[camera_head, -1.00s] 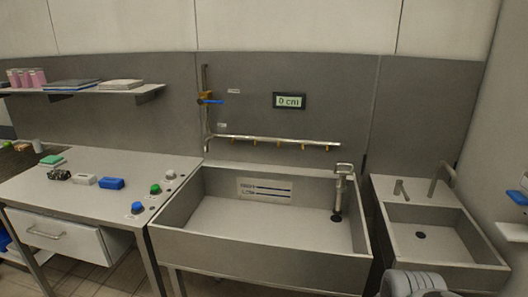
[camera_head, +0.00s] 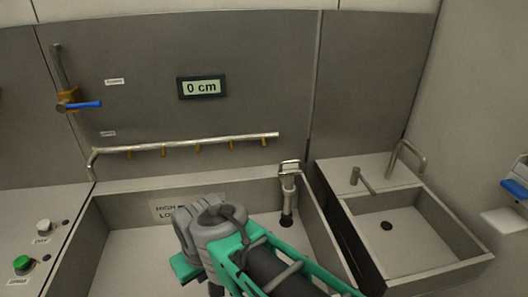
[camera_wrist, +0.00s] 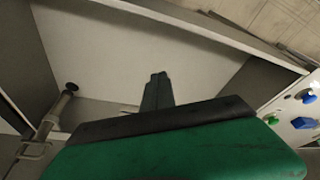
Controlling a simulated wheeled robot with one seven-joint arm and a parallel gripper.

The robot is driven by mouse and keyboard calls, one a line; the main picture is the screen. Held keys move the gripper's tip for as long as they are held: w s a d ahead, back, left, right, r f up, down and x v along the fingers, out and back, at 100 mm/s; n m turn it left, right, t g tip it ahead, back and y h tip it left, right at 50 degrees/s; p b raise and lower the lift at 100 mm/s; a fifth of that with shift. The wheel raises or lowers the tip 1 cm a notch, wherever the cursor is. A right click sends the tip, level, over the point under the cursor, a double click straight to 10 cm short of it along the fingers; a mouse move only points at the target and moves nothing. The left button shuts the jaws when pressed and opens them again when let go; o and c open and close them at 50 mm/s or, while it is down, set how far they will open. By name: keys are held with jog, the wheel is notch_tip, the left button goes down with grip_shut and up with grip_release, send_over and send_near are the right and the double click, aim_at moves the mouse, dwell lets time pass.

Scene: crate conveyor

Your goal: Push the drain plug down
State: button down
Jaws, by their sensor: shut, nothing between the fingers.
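The drain plug (camera_head: 287,192) is an upright metal post with a loop handle on top and a black foot. It stands in the back right corner of the large sink (camera_head: 318,232). In the wrist view, the plug (camera_wrist: 58,108) is at the left, its handle near the lower left edge and a round black part on the basin floor. My gripper (camera_wrist: 158,78) is shut and empty above the basin, apart from the plug. In the head view, my arm hides its fingertips and part of the basin. A wall display (camera_head: 201,88) reads 0 cm.
A pipe with several small nozzles (camera_head: 190,144) runs along the wall behind the sink. A blue-handled valve (camera_head: 80,105) is at the upper left. A small sink (camera_head: 460,262) with a faucet stands at the right. A counter with buttons (camera_head: 22,263) is at the left.

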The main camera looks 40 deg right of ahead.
jog(key=w+d+f+m+t+h+b, duration=0.25)
jog(key=w+d+t+b, duration=0.35)
jog(key=w+d+b, duration=0.85)
jog(key=s+d+r+m+t+h+b, duration=0.1)
jog(key=s+d+r+t+h+b, duration=0.1)
jog(key=d, duration=0.6)
jog(key=s+d+r+m+t+h+b, duration=0.1)
jog(key=s+d+r+t+h+b, duration=0.1)
jog(key=d, duration=0.5)
jog(key=s+d+r+m+t+h+b, duration=0.1)
jog(key=s+d+r+b, duration=0.3)
jog(key=d, duration=0.4)
jog(key=shift+s+d+r+t+h+b, duration=0.35)
jog(key=shift+r+t+h+b, duration=0.1)
jog(key=shift+r+b, duration=0.6)
jog(key=shift+f+m, duration=0.2)
jog(key=shift+m, duration=0.05)
